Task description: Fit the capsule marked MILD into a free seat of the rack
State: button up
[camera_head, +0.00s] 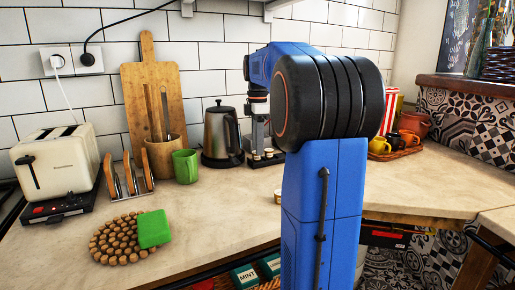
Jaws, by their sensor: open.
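A small rack (266,162) with several dark round-topped capsules or seats stands on the counter just right of the kettle; it is too small to tell which seats are free. A small pale round object (278,197), perhaps a capsule, sits on the counter in front of the rack, partly hidden by my blue arm. No marking MILD can be read. My gripper (260,143) points down over the rack, seen small behind my arm, and is open. Whether it touches anything there cannot be told.
A steel kettle (221,135) stands close left of the rack. Further left are a green mug (186,166), a wooden utensil pot (164,158), a toast rack (127,184), a toaster (55,162) and a wooden trivet (118,240) with a green sponge (154,229).

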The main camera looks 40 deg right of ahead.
notch_tip(320, 180, up, 11)
jog(key=shift+f, duration=0.2)
dwell(0.6)
